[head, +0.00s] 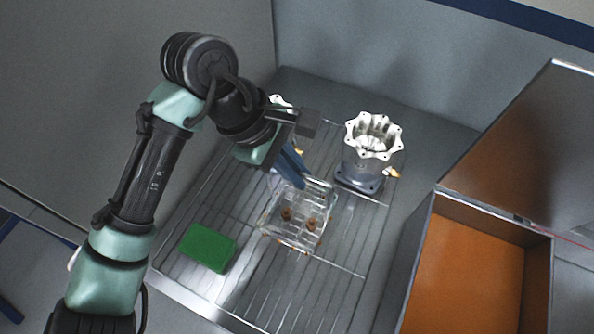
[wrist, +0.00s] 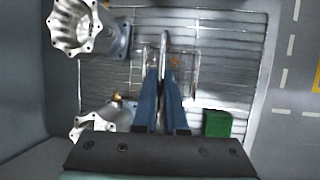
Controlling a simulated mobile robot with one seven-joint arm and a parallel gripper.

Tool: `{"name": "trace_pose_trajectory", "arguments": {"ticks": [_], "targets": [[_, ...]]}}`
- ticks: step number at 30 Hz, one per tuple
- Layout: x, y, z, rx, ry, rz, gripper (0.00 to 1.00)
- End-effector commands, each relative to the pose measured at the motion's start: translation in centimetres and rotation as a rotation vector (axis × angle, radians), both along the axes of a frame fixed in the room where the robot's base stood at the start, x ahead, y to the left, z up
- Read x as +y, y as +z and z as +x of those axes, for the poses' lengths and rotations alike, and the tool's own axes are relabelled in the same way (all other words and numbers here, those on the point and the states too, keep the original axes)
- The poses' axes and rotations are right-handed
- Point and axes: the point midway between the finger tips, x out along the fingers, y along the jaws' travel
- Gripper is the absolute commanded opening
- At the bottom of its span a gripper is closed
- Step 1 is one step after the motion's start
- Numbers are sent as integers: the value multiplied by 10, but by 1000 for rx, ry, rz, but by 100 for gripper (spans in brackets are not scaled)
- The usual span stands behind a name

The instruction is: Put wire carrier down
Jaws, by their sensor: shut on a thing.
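The wire carrier (head: 296,236) is a clear, thin-walled carrier with small brown pieces inside, in the middle of the head view. My gripper (head: 298,181) comes down from the upper left, with its blue fingers shut on the carrier's upper handle. In the wrist view the wire carrier (wrist: 193,72) shows around and beyond the fingers of my gripper (wrist: 162,72), with its handle between them. The carrier looks about level over the slatted metal surface (head: 345,248). I cannot tell whether its base touches the slats.
A machined housing (head: 362,158) stands behind and right of the carrier. Another housing (head: 281,101) is partly hidden behind my arm. A green block (head: 208,248) lies at the front left. An open box (head: 470,270) with an orange inside stands at right. Slats in front are clear.

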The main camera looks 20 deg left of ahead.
Motion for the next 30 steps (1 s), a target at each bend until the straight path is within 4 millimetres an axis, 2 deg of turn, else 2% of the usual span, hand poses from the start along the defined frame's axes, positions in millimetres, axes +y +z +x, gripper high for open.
{"name": "trace_pose_trajectory", "arguments": {"ticks": [3,13,14,18,30], "targets": [[0,-9,0,-2,1,0,0],[0,-12,0,-2,1,-1,0],[0,-12,0,-1,0,0,13],[0,-11,0,0,0,0,38],[2,-5,0,-1,0,1,39]]}}
